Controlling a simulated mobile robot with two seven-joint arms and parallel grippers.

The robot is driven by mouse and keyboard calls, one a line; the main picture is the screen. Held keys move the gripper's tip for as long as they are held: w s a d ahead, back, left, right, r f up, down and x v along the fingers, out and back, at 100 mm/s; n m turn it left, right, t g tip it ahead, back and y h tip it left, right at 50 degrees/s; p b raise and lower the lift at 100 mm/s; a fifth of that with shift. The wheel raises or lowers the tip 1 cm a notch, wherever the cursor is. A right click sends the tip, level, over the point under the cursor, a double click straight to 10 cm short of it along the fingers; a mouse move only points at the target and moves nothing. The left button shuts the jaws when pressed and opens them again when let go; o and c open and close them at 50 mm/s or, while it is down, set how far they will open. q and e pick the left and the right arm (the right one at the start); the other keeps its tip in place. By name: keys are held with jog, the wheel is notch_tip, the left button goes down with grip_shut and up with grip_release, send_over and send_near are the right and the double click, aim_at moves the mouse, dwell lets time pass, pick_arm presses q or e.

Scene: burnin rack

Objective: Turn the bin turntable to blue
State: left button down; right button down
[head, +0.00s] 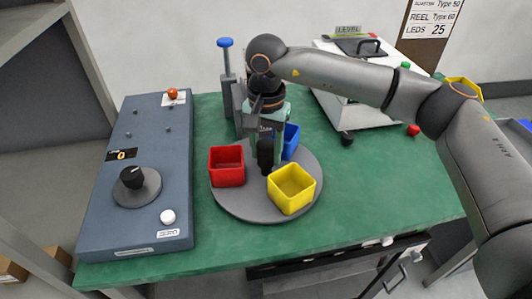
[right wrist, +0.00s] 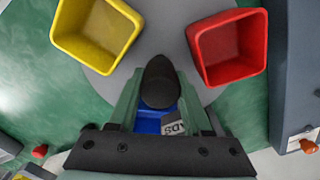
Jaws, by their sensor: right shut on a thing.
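The bin turntable (head: 237,203) is a round grey disc on the green table. It carries a red bin (head: 227,167) at the left, a yellow bin (head: 291,189) at the front right and a blue bin (head: 291,141) at the back, partly hidden by my gripper. A dark upright handle (head: 265,157) stands near the disc's middle. My right gripper (head: 270,143) reaches down from above and is shut on this handle. In the right wrist view the handle's rounded top (right wrist: 160,80) sits between the fingers, with the blue bin (right wrist: 150,122) behind it, holding a labelled item. My left gripper is out of view.
A blue-grey panel (head: 93,205) with a black dial (head: 132,178) stands at the left. A post with a blue top (head: 225,43) is behind the turntable. A white box (head: 352,108) stands at the back right. The table's right front is clear.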

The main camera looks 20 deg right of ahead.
jog(key=n+b, duration=0.1)
jog(key=n, duration=0.4)
jog(key=shift+w+r, duration=0.1)
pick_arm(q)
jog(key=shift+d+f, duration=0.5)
pick_arm(e)
jog(key=shift+n, duration=1)
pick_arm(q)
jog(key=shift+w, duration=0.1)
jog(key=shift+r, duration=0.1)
pick_arm(e)
jog(key=c, duration=0.6)
grip_release()
notch_tip(320, 180, up, 12)
jog(key=shift+f, duration=0.2)
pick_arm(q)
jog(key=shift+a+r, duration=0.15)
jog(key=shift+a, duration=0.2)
pick_arm(e)
jog(key=shift+r, duration=0.5)
